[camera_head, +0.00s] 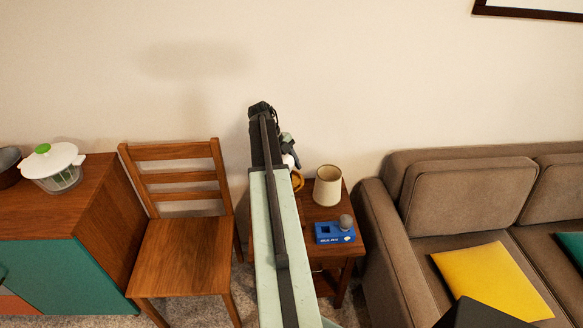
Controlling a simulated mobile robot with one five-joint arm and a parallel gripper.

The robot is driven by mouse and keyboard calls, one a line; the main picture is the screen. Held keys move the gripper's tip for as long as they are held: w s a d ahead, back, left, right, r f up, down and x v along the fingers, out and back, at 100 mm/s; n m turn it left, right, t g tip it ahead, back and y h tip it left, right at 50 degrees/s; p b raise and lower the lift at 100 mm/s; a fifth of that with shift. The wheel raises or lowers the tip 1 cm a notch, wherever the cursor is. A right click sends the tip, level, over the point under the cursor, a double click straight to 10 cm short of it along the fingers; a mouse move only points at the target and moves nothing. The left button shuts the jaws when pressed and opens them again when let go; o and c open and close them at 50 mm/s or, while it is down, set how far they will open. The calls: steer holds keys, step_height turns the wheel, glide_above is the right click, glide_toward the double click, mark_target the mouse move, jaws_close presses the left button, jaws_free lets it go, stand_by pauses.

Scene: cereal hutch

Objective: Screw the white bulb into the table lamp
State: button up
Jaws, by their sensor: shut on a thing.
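My arm reaches up the middle of the view, and my gripper (287,146) is at its far end, above the back left of the wooden side table. A small white rounded thing, apparently the white bulb (290,160), shows at the gripper's lower end, held in the jaws. Just below it is a round tan piece (298,181), partly hidden by my arm; it may be the table lamp's base. I cannot tell whether the bulb touches it. A cream lampshade (327,187) stands on the table to the right.
A blue box (326,234) with a grey ball-shaped item (346,222) on it sits at the front of the side table (346,251). A brown sofa (395,240) is close on the right. A wooden chair (183,252) and cabinet (110,210) stand left.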

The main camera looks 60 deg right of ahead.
steer(key=shift+a+m+y, duration=0.15)
steer(key=shift+m+y, duration=0.25)
steer(key=shift+m, duration=0.5)
steer(key=shift+w+m+y, duration=0.1)
steer(key=shift+m+y, duration=0.4)
steer(key=shift+m, duration=0.7)
steer(key=shift+a+m+y, duration=0.25)
steer(key=shift+m+y, duration=0.15)
steer(key=shift+m, duration=0.4)
steer(key=o, duration=1.4)
steer(key=shift+r, duration=0.1)
